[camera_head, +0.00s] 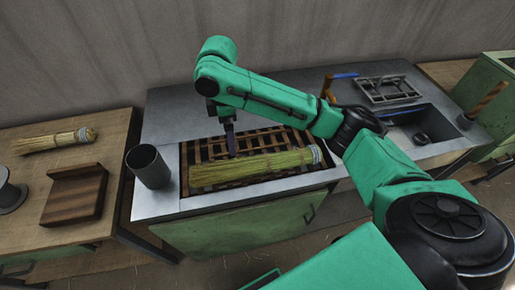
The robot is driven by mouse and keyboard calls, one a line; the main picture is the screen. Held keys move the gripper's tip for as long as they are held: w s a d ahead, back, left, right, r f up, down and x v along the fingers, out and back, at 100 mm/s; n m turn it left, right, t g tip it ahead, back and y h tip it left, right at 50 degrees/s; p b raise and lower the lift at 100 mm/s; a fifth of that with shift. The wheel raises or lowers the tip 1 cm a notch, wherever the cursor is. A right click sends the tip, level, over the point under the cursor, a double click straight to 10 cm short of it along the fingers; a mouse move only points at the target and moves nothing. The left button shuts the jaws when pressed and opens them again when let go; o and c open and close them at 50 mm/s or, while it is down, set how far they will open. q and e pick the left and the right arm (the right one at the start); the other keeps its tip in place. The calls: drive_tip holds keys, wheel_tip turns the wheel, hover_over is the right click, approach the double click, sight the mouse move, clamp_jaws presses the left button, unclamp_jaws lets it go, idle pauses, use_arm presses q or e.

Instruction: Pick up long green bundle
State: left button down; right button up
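The long green bundle (250,169) lies lengthwise on a slatted wooden rack (212,150) set in the grey counter. Its banded end is at the right and its loose straw end at the left. My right gripper (231,152) points down just behind the bundle, left of its middle, with its tip close to the bundle's upper edge. I cannot tell whether it touches the bundle or whether its fingers are apart. My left gripper is not in view.
A grey metal cup (149,167) stands left of the rack. A shorter yellow bundle (54,141), a dark wooden block (75,195) and a spool (10,192) are on the left wooden table. A sink (425,128) and a wire rack (387,90) are at the right.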

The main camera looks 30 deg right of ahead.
sight(235, 164)
drive_tip(key=s+f, duration=0.3)
drive_tip(key=shift+p, duration=0.35)
drive_tip(key=f, duration=0.3)
drive_tip(key=shift+s+f, duration=0.15)
drive_tip(key=shift+s, duration=0.1)
drive_tip(key=f, duration=0.2)
drive_tip(key=f+p, duration=0.1)
drive_tip(key=f, duration=0.2)
drive_tip(key=shift+w+a+f+p, duration=0.25)
drive_tip(key=shift+w+f+p, duration=0.1)
drive_tip(key=shift+w+f, duration=0.05)
drive_tip(key=shift+s+f, duration=0.1)
drive_tip(key=shift+f, duration=0.15)
drive_tip(key=shift+c, duration=0.3)
drive_tip(key=c, duration=1.4)
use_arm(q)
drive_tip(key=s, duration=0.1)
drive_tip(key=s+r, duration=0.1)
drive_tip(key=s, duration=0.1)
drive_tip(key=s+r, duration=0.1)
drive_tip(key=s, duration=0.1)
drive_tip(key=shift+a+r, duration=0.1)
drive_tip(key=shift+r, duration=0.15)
use_arm(e)
drive_tip(key=shift+r, duration=0.15)
